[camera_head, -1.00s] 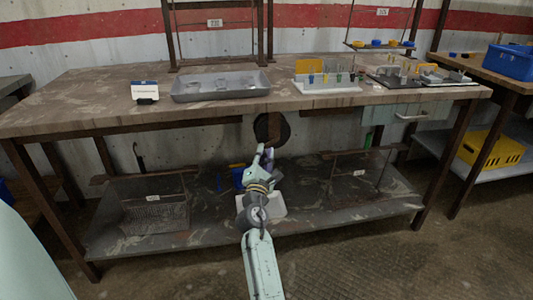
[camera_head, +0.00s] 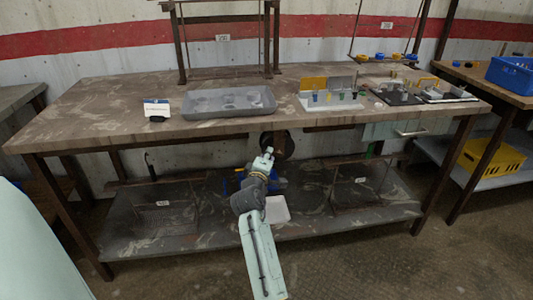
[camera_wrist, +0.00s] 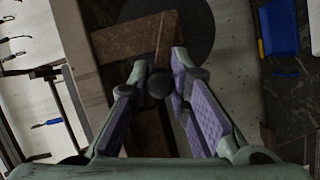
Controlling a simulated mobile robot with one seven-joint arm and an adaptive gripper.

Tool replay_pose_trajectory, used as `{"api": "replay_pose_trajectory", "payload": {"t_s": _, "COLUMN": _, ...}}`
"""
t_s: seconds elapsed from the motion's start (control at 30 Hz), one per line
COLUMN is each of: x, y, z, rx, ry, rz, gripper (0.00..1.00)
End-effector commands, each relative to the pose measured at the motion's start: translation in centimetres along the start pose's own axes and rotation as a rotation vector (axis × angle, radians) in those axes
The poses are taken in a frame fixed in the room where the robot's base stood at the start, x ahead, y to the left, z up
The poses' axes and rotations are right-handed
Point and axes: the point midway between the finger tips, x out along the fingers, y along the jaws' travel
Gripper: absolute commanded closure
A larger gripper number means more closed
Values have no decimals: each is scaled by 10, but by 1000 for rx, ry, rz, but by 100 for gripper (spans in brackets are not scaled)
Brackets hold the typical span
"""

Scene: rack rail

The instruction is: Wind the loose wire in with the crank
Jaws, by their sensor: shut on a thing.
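A dark round reel (camera_head: 285,146) hangs under the front edge of the workbench. It also shows in the wrist view as a dark disc (camera_wrist: 195,28). My gripper (camera_head: 267,155) is at its left side in the head view. In the wrist view my gripper (camera_wrist: 160,76) has its purple-padded fingers shut on the dark round crank knob (camera_wrist: 158,86). A thin brown bar (camera_wrist: 163,42) runs from the knob across the disc. I cannot make out the loose wire in either view.
The workbench (camera_head: 100,110) overhangs the reel; its top holds a grey tray (camera_head: 228,103), a small labelled box (camera_head: 157,109) and racks of small parts (camera_head: 330,101). A lower shelf (camera_head: 130,232) carries wire racks and a pale box (camera_head: 277,210). Floor in front is open.

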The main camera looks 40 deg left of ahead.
Motion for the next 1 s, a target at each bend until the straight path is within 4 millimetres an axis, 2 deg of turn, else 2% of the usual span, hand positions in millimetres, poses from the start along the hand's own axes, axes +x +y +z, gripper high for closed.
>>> {"api": "replay_pose_trajectory", "payload": {"t_s": 0.03, "x": 0, "y": 11, "z": -1, "rx": 40, "ry": 1, "rz": -13, "gripper": 100}}
{"api": "replay_pose_trajectory", "payload": {"t_s": 0.2, "x": 1, "y": 19, "z": 2, "rx": 190, "ry": 2, "rz": -75, "gripper": 100}}
{"api": "replay_pose_trajectory", "payload": {"t_s": 1.0, "x": 12, "y": 44, "z": 28, "rx": 862, "ry": 5, "rz": -354, "gripper": 100}}
